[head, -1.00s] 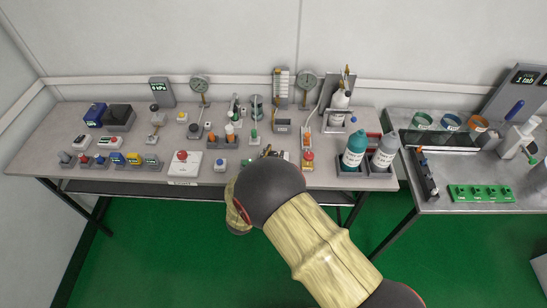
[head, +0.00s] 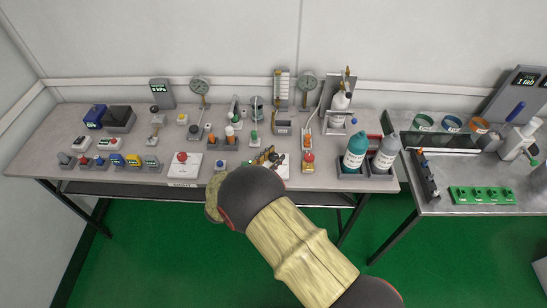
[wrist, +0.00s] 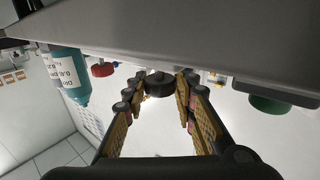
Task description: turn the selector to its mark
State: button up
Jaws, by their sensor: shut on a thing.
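A dark round knob (wrist: 158,90), apparently the selector, sits between the fingertips of my gripper (wrist: 161,78) in the wrist view. Both fingers close on its sides, one left and one right. Its pointer and mark cannot be made out. In the head view my gripper (head: 265,157) is at the front edge of the bench, over a white plate (head: 283,171) that my wrist partly covers. The knob itself is hidden or too small to tell there.
A red-topped device (head: 308,160) stands close to the right of my gripper, and a small blue-buttoned box (head: 220,166) to the left. A teal bottle (head: 355,151) and a grey bottle (head: 384,154) stand further right. Several small instruments crowd the bench behind.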

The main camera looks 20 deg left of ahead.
jog(key=shift+r, duration=0.1)
jog(key=o, duration=1.1)
jog(key=v, duration=1.2)
